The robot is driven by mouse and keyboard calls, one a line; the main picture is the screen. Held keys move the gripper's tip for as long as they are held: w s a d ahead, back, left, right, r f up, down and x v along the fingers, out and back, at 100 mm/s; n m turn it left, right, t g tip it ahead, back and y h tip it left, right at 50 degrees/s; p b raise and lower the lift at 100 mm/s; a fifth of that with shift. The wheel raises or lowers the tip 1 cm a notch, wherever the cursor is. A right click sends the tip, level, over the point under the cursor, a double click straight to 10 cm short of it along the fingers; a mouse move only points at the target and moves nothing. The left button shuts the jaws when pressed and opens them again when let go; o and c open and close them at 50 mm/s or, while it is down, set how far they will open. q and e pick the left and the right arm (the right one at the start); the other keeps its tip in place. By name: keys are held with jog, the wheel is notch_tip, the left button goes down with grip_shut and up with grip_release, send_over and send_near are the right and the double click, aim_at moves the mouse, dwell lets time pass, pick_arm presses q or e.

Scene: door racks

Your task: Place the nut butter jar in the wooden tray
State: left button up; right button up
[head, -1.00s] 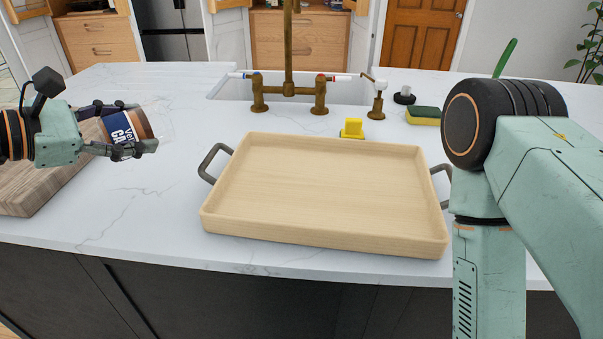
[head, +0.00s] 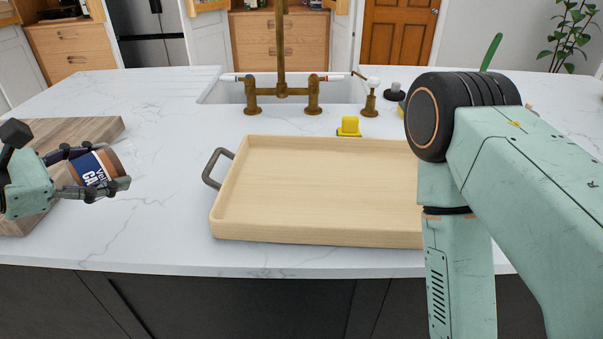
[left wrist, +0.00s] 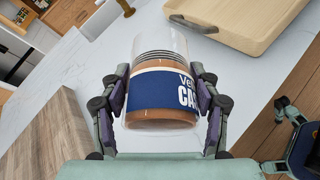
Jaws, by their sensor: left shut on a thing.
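The nut butter jar (head: 95,172) is brown with a dark blue label and a clear upper part. My left gripper (head: 97,171) is shut on it and holds it at the left, above the counter by the cutting board. In the left wrist view the jar (left wrist: 162,95) lies between both fingers of my left gripper (left wrist: 162,100). The wooden tray (head: 225,200) is empty on the counter, to the right of the jar; its corner shows in the left wrist view (left wrist: 235,40). My right arm covers the tray's right end. My right gripper is not in view.
A wooden cutting board (head: 75,130) lies at the left. Behind the tray are a yellow object (head: 348,125), a brass tap (head: 282,90) and the sink (head: 215,92). White counter (head: 165,215) is clear between the jar and the tray.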

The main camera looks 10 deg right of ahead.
pick_arm(q)
jog(key=shift+a+f, duration=0.1)
jog(key=shift+w+f, duration=0.2)
jog(key=b+x, duration=0.1)
jog(key=x, duration=0.2)
jog(key=b+x, duration=0.1)
jog(key=x, duration=0.3)
jog(key=b+x, duration=0.1)
jog(key=x, duration=0.3)
jog(key=shift+s+f+b, duration=0.35)
jog(key=shift+f+b, duration=0.05)
jog(key=shift+x, duration=0.95)
jog(key=shift+w+d+f+b, duration=0.3)
jog(key=shift+w+d+f, duration=0.3)
jog(key=shift+f, duration=0.2)
jog(key=shift+w+d+f, duration=0.2)
jog(key=shift+w+d, duration=0.1)
jog(key=shift+w, duration=0.05)
jog(key=shift+s+a, duration=0.1)
jog(key=shift+a, duration=0.1)
jog(key=shift+s+f, duration=0.1)
jog(key=o, duration=1.2)
jog(key=shift+d+f, duration=0.1)
jog(key=shift+o, duration=0.9)
